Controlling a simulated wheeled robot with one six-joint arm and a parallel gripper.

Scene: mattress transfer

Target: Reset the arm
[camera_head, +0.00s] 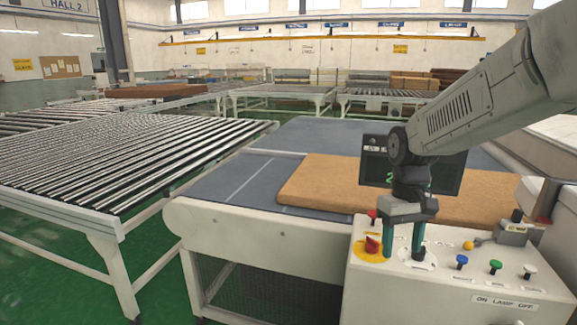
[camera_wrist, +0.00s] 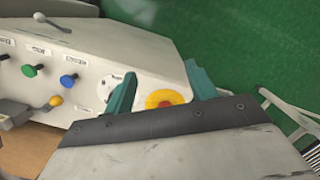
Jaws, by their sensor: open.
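My arm reaches in from the upper right in the head view. My gripper (camera_head: 404,240) points down over the left part of a white control box (camera_head: 440,297). Its two teal fingers are apart with nothing seen between them. A red knob (camera_head: 373,243) on a yellow disc stands just left of the fingers. In the wrist view my gripper (camera_wrist: 160,85) is open, and the yellow disc (camera_wrist: 165,99) shows between and beyond the fingers. Whether a fingertip touches the box is hard to tell.
The box carries blue (camera_head: 462,262), green (camera_head: 496,267) and white (camera_head: 530,271) buttons and a yellow knob (camera_head: 468,245). A brown mattress (camera_head: 320,184) lies on the grey conveyor (camera_head: 225,182) behind. A dark screen (camera_head: 450,173) stands behind my wrist. A roller table (camera_head: 100,165) is at left.

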